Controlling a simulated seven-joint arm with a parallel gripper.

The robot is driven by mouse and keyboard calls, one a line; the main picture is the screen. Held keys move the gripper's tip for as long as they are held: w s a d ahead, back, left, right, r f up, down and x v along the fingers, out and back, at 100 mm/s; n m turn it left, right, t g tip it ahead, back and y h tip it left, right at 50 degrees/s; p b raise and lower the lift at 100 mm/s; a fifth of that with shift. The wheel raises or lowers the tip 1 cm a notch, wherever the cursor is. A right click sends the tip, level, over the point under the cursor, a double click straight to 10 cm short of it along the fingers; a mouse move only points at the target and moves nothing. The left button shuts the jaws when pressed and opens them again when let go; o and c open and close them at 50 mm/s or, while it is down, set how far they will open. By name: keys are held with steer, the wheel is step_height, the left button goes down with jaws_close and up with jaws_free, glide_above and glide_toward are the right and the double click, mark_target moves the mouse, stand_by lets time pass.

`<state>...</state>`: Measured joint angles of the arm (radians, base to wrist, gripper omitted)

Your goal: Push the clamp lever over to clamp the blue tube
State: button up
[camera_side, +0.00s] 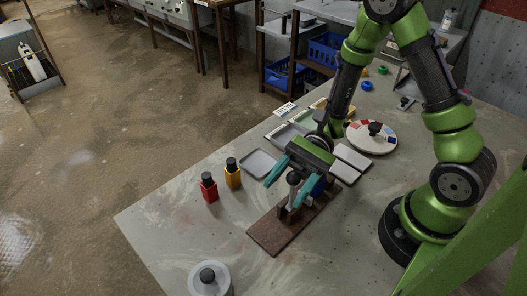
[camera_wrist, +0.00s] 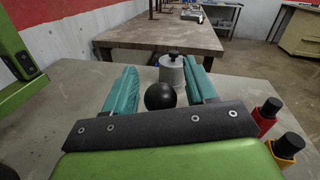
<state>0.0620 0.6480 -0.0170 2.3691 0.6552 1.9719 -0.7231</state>
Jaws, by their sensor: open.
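My gripper (camera_side: 286,189) is open, with its teal fingers spread above a brown wooden rail (camera_side: 272,238) on the table. In the wrist view, a black ball knob (camera_wrist: 160,96) sits between the spread fingers; it appears to be the top of the clamp lever. In the side view, a grey upright part (camera_side: 294,179) stands between the fingers, and I cannot tell if it is the lever's shaft. A bit of the blue tube (camera_side: 319,187) shows behind my gripper. Most of the tube and the clamp are hidden. Contact between fingers and knob cannot be told.
A red bottle (camera_side: 209,187) and a yellow bottle (camera_side: 233,174) stand left of the rail. A grey tray (camera_side: 258,163) lies behind it. A grey lidded canister (camera_side: 209,280) stands at the front edge. A round dish (camera_side: 371,138) is at the back right.

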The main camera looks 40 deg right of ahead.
jaws_close()
steer(key=shift+a, duration=0.15)
steer(key=shift+a+f+h, duration=0.25)
steer(key=shift+a+h, duration=0.75)
steer(key=shift+h, duration=0.3)
steer(key=a+f+h, duration=0.1)
steer(key=h, duration=0.1)
steer(key=a+f+h, duration=0.1)
steer(key=a+h, duration=0.1)
steer(key=a+f+m+t+h, duration=0.1)
steer(key=f+h, duration=0.1)
steer(key=shift+a+h, duration=0.3)
steer(key=shift+a, duration=0.05)
steer(key=shift+a+f+m+h, duration=0.15)
steer(key=shift+a+f+h, duration=0.1)
steer(key=shift+f+h, duration=0.4)
steer(key=shift+a+f+m+h, duration=0.15)
steer(key=shift+a+f+h, duration=0.05)
steer(key=shift+f+h, duration=0.4)
jaws_free()
